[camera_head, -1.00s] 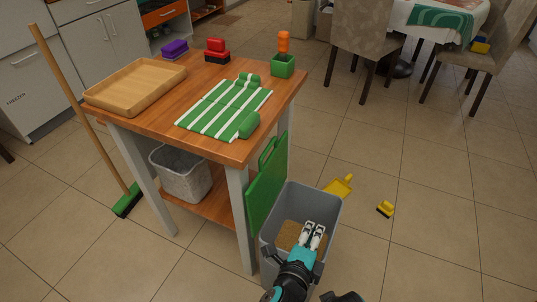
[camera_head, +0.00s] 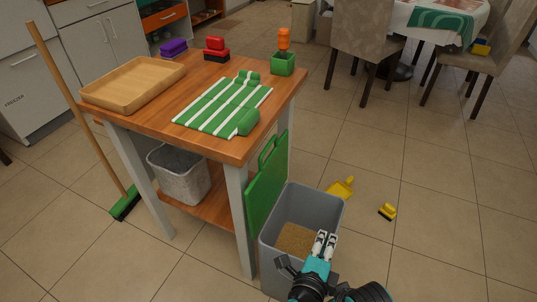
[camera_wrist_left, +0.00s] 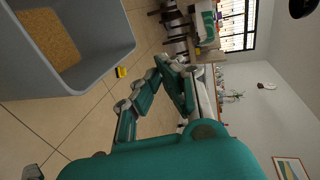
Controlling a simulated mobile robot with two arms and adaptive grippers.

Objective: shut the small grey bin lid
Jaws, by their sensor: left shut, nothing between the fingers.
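The grey bin (camera_head: 279,266) stands on the floor at the right of the wooden table, its top open and brown material (camera_head: 296,240) showing inside. No lid lies over its opening, and I cannot make out a separate grey lid. My left gripper (camera_head: 326,236) is shut and empty, its pale fingertips in front of the bin's near right side in the head view. I cannot tell whether they touch the rim. In the left wrist view the open bin (camera_wrist_left: 92,62) fills the upper left. My right gripper cannot be seen.
A green panel with a handle (camera_head: 267,188) stands upright between the table (camera_head: 180,122) and bin. A yellow dustpan (camera_head: 342,188) and yellow brush (camera_head: 387,211) lie on the floor beyond the bin. Another grey bin (camera_head: 182,177) sits on the table's lower shelf.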

